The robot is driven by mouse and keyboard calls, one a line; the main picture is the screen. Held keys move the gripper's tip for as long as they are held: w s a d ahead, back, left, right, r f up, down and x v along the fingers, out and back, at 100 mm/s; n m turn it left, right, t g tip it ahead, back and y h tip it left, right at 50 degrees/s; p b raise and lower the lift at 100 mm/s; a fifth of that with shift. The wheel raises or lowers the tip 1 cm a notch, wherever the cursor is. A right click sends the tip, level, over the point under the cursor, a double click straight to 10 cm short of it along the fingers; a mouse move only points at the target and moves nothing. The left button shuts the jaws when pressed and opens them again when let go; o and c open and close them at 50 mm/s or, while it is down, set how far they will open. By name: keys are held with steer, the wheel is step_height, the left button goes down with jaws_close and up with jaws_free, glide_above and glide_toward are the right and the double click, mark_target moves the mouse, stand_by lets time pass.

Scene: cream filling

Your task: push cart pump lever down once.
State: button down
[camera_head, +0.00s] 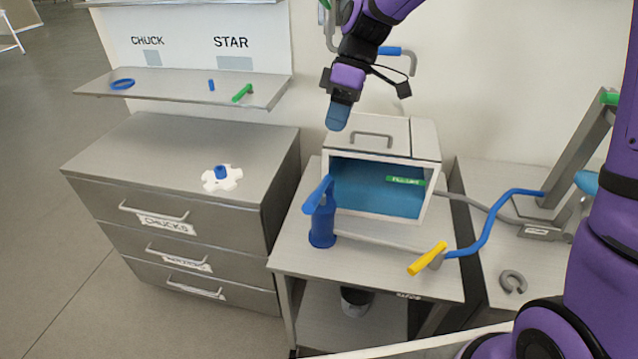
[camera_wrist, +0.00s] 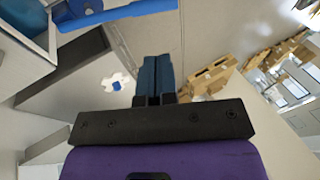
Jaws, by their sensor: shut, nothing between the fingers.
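The blue pump (camera_head: 322,226) stands upright on the front left of the cart, before the open cabinet. Its blue lever (camera_head: 318,194) slopes up and to the right in the head view. A blue bar at the top left of the wrist view, probably this lever (camera_wrist: 118,14), lies off to the side of my fingers. My gripper (camera_head: 338,118) hangs above the cabinet's top left edge, higher than the lever and apart from it. Its blue fingers are closed together and empty, and they also show in the wrist view (camera_wrist: 155,75).
The cabinet (camera_head: 433,205) with a top handle stands just behind the pump. A yellow-handled crank (camera_head: 428,258) is at the cart's front right. A drawer unit (camera_head: 125,165) on the left bears a white star-shaped piece (camera_head: 222,180). The space above the lever looks clear.

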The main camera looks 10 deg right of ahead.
mark_target(313, 198)
steer(key=x, duration=1.4)
stand_by(0.4)
